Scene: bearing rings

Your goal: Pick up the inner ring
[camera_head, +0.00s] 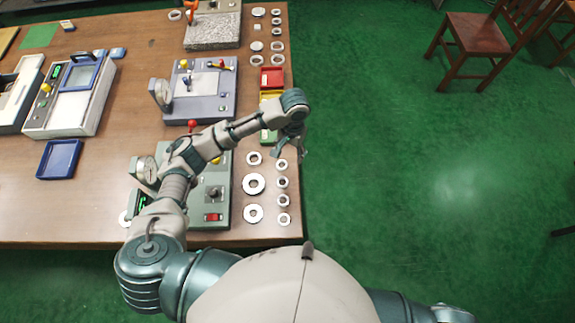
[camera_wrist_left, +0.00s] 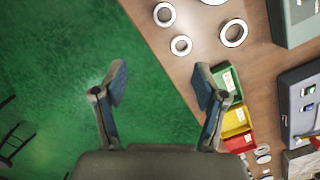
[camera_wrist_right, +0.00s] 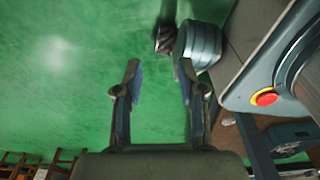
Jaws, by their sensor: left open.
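Several pale metal rings lie near the table's right edge in two columns. Larger ones, such as this large ring (camera_head: 254,184), are on the left; smaller ones, such as this small ring (camera_head: 282,182), are on the right. I cannot tell for certain which are inner rings. My left gripper (camera_head: 290,150) is open and empty, above the table's right edge at the far end of the columns. In the left wrist view a small ring (camera_wrist_left: 181,45) and a large ring (camera_wrist_left: 233,32) lie beyond the fingers (camera_wrist_left: 160,85). My right gripper (camera_wrist_right: 157,75) is open and empty over the floor.
Green, yellow and red bins (camera_head: 271,78) stand along the right edge, close to the left gripper. A grey-green press device (camera_head: 222,190) stands left of the rings, under my left arm. More rings (camera_head: 276,34) lie farther back. Open green floor is on the right.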

